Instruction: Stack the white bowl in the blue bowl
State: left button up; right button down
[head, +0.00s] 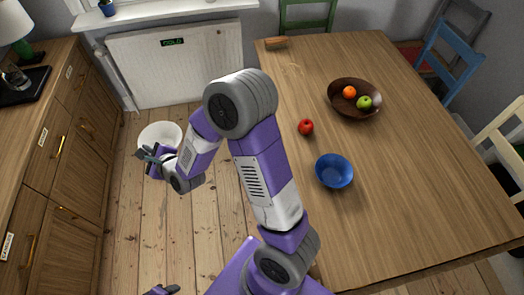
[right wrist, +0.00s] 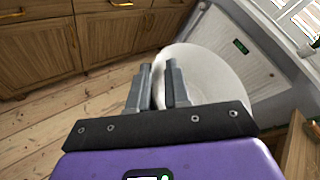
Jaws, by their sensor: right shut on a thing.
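The white bowl (head: 161,135) is in the air over the floor, between the wooden cabinet and the table. My right gripper (head: 148,153) is shut on its near rim. In the right wrist view the white bowl (right wrist: 215,75) shows beyond and to the right of the fingers (right wrist: 159,72), with its rim at them. The blue bowl (head: 334,171) stands upright and empty on the table, well to the right of my right gripper. A small purple and grey part of mine at the bottom edge may be my left gripper (head: 161,290); its fingers cannot be made out.
The wooden table (head: 400,200) also holds a red apple (head: 306,127), a brown fruit bowl (head: 340,105) and a wooden block (head: 276,43). Its surface around the blue bowl is clear. A cabinet (head: 40,150) stands at the left, a radiator (head: 175,65) behind. Chairs (head: 450,55) stand around the table.

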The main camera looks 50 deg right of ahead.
aim_at(331, 176)
jog(key=i, duration=1.7)
jog(key=z, duration=3.9)
jog(key=i, duration=0.5)
